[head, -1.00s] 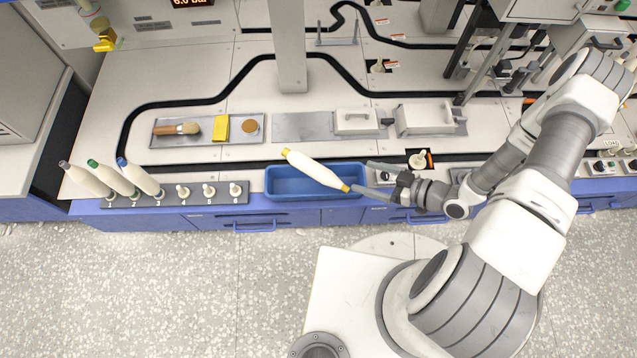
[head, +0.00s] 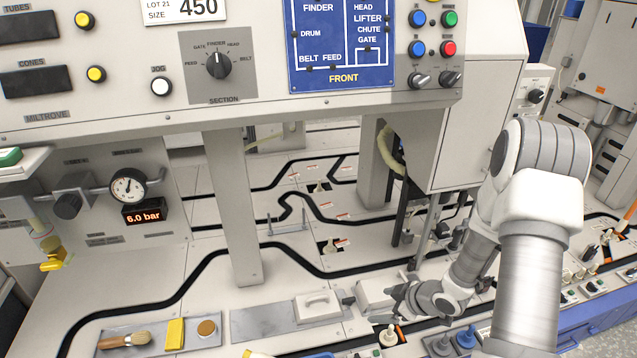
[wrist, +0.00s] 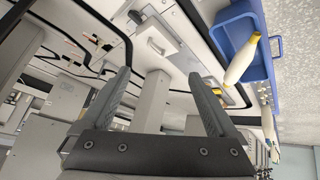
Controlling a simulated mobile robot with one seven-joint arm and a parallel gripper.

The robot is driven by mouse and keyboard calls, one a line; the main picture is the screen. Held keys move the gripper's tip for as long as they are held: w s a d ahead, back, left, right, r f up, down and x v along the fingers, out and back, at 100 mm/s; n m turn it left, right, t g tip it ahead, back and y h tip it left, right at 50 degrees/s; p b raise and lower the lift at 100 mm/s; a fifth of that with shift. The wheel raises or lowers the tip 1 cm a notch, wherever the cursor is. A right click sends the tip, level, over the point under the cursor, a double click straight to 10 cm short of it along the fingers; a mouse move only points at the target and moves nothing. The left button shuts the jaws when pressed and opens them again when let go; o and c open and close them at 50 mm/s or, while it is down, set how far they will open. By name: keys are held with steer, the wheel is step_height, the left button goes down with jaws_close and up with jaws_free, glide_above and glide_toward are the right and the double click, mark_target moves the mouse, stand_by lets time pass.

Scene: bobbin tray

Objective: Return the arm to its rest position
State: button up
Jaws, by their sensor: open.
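My gripper (head: 396,298) is raised above the bench in the head view, right of centre. In the wrist view my gripper (wrist: 158,74) shows two grey fingers spread apart with nothing between them. A cream bobbin with a yellow end (wrist: 241,62) appears at the blue bin (wrist: 224,18), apart from my fingers. I cannot tell exactly how it rests there. In the head view only a yellow tip (head: 247,353) and a sliver of the blue bin show at the bottom edge.
A grey post (head: 232,210) stands left of my arm. The machine's control panel overhangs the bench, with a cabinet (head: 470,120) behind my arm.

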steer(key=d+r+m+t+h, duration=0.1)
steer(key=d+r+m+h, duration=0.2)
steer(key=r, duration=0.8)
steer(key=d+r+m+h, duration=0.2)
steer(key=d+r+h, duration=0.2)
steer(key=r, duration=0.7)
steer(key=s+a+r+m+g+y+p, duration=0.1)
steer(key=s+a+r+m, duration=0.3)
steer(key=s+r, duration=0.55)
steer(key=s+a+r+m+y, duration=0.1)
steer(key=s+a+r+m, duration=0.35)
steer(key=s, duration=0.75)
step_height(320, 180, up, 21)
steer(key=n+p, duration=0.1)
steer(key=p, duration=1.8)
steer(key=shift+a+r+n+p, duration=0.15)
steer(key=shift+a+n+p, duration=0.2)
steer(key=shift+a, duration=0.05)
